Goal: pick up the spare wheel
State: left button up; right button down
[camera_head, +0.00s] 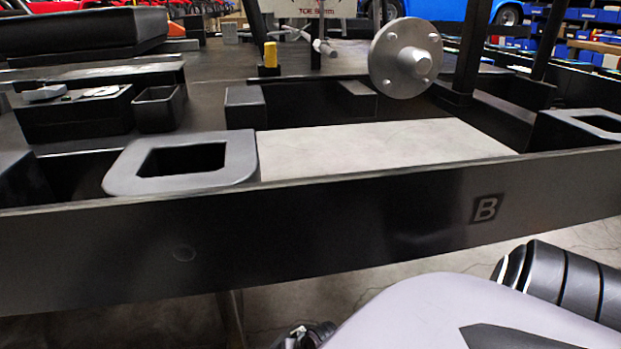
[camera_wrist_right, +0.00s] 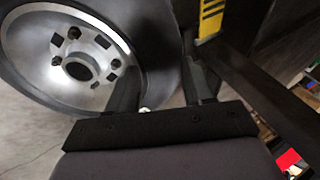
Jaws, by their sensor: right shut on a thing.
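The spare wheel (camera_wrist_right: 75,62) fills the upper left of the right wrist view. It has a silver rim with a round centre hole and several bolt holes, and a dark tyre (camera_wrist_right: 158,50). My right gripper (camera_wrist_right: 163,85) has one finger on each side of the tyre's edge and is shut on it. The wheel does not show in the head view. My left gripper is in neither view.
A black stand (camera_head: 340,230) marked B crosses the head view. A metal hub disc (camera_head: 405,58) stands above its pale panel (camera_head: 380,147). A grey square-holed holder (camera_head: 240,160) and a dark bin (camera_head: 160,108) are at left. A yellow part (camera_wrist_right: 210,18) is close to the right gripper.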

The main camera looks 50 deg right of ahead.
jog(key=shift+w+r, duration=0.2)
jog(key=shift+r, duration=0.05)
